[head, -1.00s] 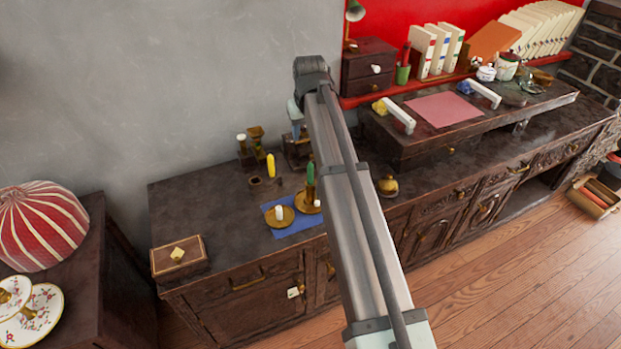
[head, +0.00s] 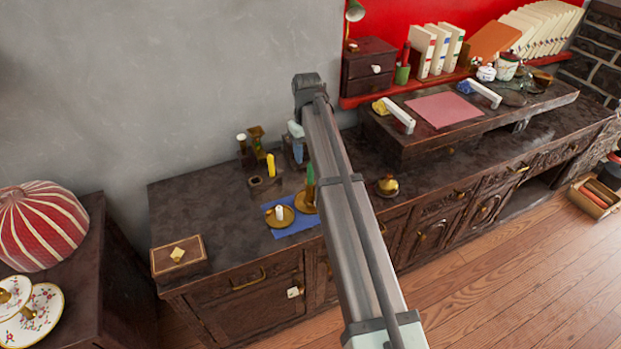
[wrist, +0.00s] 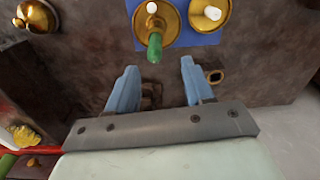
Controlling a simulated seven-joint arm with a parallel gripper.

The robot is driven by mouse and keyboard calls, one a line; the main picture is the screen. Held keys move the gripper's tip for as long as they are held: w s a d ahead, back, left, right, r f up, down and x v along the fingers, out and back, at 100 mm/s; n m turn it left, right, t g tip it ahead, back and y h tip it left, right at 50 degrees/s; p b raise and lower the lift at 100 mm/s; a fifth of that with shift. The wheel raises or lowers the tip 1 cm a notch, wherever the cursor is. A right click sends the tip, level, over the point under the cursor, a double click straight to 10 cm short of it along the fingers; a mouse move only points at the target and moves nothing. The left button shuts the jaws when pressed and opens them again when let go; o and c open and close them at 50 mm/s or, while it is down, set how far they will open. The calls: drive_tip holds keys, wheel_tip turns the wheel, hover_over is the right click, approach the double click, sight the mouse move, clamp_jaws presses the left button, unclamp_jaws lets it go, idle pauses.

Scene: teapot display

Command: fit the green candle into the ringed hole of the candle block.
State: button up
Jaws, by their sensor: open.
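The green candle (head: 310,176) stands in a brass holder (head: 306,203) on the blue cloth (head: 292,229). In the wrist view the green candle (wrist: 155,47) lies just beyond the gap between my fingertips, apart from them. My gripper (wrist: 159,66) is open and empty; in the head view its blue fingers (head: 298,153) show behind and slightly left of the candle. The candle block (head: 257,182) is a small dark piece left of the candle, beside a yellow candle (head: 270,165). Its brass-ringed hole (wrist: 215,77) shows right of my right finger in the wrist view.
A white candle (head: 279,212) stands in a brass dish beside the green candle's holder. Dark stands (head: 243,150) are at the wall, and a brass pot (head: 387,186) is right of my arm.

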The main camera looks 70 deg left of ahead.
sight(311, 169)
drive_tip(key=shift+w+d+f, duration=0.1)
drive_tip(key=shift+w+f, duration=0.1)
drive_tip(key=shift+f, duration=1.6)
drive_tip(key=shift+w+f, duration=0.2)
drive_tip(key=shift+f, duration=1.6)
drive_tip(key=shift+c, duration=0.2)
clamp_jaws()
